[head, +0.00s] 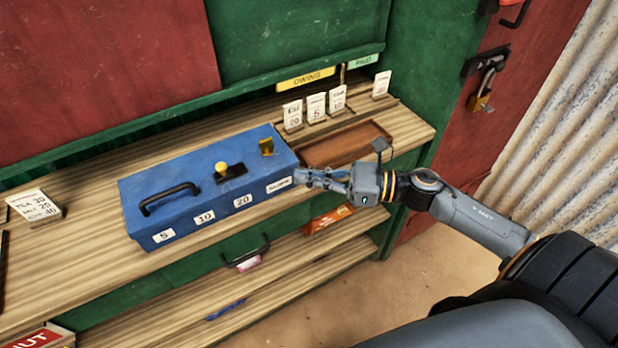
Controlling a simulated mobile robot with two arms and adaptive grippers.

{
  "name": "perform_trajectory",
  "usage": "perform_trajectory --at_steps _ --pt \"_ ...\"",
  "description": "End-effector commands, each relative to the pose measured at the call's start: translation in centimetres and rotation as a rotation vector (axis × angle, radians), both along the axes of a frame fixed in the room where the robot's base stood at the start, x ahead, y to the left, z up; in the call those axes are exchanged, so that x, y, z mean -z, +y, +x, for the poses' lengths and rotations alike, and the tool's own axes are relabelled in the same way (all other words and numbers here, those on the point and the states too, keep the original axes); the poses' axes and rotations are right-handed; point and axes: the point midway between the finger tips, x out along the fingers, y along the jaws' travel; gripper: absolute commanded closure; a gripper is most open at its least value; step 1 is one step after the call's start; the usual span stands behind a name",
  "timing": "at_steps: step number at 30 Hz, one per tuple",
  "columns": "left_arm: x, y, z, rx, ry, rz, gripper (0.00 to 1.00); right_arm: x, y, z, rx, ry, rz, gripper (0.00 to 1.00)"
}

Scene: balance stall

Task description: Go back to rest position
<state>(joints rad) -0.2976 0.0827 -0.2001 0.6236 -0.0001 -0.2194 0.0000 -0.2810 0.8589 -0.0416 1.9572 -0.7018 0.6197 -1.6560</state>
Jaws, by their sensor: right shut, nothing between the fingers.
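My right gripper (312,178) comes in from the right on its grey arm. It is shut and empty, at the right end of a blue metal box (190,205) on the wooden counter. I cannot tell whether the fingertips touch the box. The box is closed, with a black handle, a dark latch with a yellow knob, and labels 5, 10, 20 and a longer one along its front. My left gripper is not in view.
A wooden tray (380,135) lies behind my right gripper. Several white cards (317,108) stand at the back near a yellow sign (305,79). Price cards (35,206) stand at left. A lower shelf (290,283) holds a blue pen (226,310). A padlock (482,98) hangs at right.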

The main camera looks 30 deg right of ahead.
Motion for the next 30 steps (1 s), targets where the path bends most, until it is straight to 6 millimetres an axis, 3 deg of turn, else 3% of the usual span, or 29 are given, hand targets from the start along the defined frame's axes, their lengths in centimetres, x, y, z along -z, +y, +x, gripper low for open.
perform_trajectory --at_steps 15,19,26,30 --pt "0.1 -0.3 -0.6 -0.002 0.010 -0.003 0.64 0.0 0.0 0.0 0.001 0.002 0.001 1.00" --pt "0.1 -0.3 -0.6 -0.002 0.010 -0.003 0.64 -0.2 0.0 0.5 0.057 0.050 0.072 1.00" --pt "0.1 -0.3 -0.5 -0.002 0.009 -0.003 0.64 -0.1 -1.8 3.1 0.402 0.383 0.555 1.00" --pt "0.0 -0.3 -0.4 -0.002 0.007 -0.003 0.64 1.9 -3.9 3.2 0.630 0.629 0.918 1.00"
